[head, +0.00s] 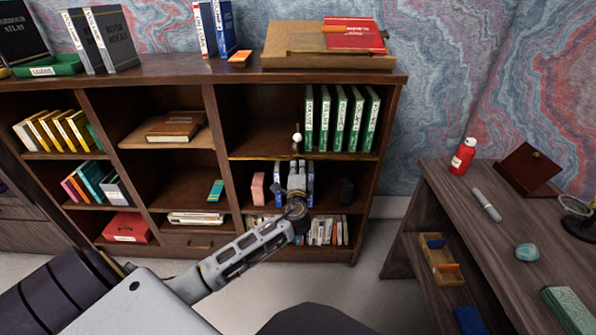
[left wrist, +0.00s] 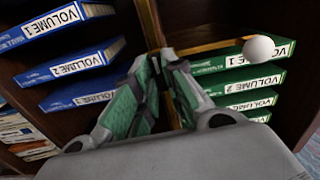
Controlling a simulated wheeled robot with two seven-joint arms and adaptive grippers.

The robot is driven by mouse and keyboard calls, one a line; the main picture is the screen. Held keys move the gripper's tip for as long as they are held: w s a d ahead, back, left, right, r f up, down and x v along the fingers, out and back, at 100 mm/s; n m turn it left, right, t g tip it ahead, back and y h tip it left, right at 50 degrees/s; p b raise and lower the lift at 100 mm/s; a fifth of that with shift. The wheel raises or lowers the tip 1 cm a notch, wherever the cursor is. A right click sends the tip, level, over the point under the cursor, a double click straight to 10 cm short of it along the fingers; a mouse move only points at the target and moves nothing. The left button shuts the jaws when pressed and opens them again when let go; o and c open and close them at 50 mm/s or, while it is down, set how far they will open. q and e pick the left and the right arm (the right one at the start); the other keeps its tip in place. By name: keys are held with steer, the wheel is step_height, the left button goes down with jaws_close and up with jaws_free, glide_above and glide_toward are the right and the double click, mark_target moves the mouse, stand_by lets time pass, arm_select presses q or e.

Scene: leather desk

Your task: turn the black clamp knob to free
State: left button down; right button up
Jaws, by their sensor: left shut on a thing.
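My left gripper (head: 297,166) reaches to the front of the bookcase, just under the brass-edged middle shelf. It also shows in the left wrist view (left wrist: 168,62), its fingertips close together at the brass bar (left wrist: 205,46). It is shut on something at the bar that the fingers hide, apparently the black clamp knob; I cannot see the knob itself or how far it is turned. A white ball (left wrist: 258,49) sits by the bar, right of the fingertips; it also shows above the gripper in the head view (head: 297,138). My right gripper is not in view.
Green volumes (head: 341,121) stand on the shelf above the gripper, right of the ball. Blue volumes (left wrist: 75,65) stand behind it on the lower shelf, beside a pink block (head: 258,188) and a dark block (head: 345,190). A desk (head: 440,200) stands at the right.

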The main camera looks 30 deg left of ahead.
arm_select(q)
steer(key=c, duration=1.5)
jaws_free()
steer(key=shift+s, duration=0.1)
steer(key=v, duration=1.2)
steer(key=shift+f, duration=0.15)
